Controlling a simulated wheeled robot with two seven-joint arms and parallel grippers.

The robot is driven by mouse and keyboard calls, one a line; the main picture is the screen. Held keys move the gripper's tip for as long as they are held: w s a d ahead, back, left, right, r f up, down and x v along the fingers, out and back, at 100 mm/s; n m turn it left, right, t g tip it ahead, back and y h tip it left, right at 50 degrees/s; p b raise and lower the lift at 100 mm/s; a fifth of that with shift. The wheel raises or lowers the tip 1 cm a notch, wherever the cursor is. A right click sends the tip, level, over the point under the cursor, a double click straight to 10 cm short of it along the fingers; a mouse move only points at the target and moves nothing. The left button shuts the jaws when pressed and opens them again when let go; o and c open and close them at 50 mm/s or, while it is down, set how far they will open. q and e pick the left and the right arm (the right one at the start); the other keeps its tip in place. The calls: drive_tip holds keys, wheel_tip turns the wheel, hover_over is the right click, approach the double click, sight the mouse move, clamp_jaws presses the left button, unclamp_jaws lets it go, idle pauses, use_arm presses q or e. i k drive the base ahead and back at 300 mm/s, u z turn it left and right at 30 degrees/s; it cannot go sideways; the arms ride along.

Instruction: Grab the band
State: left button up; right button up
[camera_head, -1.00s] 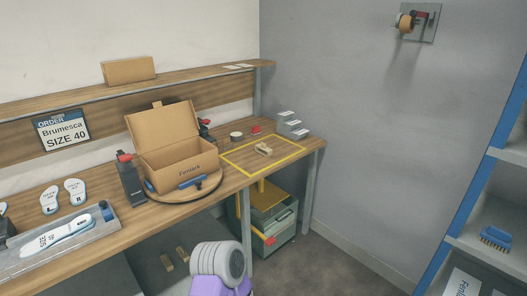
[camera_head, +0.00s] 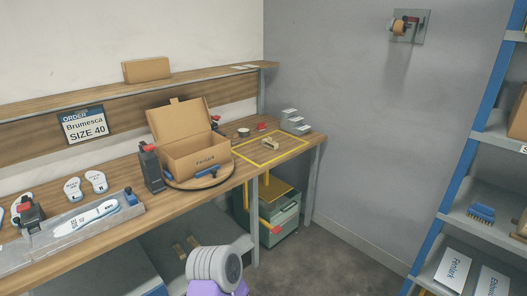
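Nothing in view is plainly marked as the band. A small dark-rimmed roll (camera_head: 243,132) lies on the workbench behind the carousel. A small beige piece (camera_head: 270,145) lies inside the yellow outline on the bench's right end. I cannot tell which of these, if any, is the band. Neither gripper shows. Only a grey and purple link of my arm is visible at the bottom, in front of the bench.
An open cardboard box (camera_head: 193,164) stands on the round carousel (camera_head: 222,180). Insoles (camera_head: 95,182) and a measuring tray (camera_head: 70,237) are at the left. A green drawer cart (camera_head: 283,222) stands under the bench. A blue-framed shelf (camera_head: 462,130) is at the right. The floor between is clear.

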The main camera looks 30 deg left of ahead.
sight(269, 141)
drive_tip(key=z, duration=0.25)
drive_tip(key=i, duration=0.95)
drive_tip(key=u, duration=0.65)
drive_tip(key=i, duration=1.3)
drive_tip(key=u, duration=1.15)
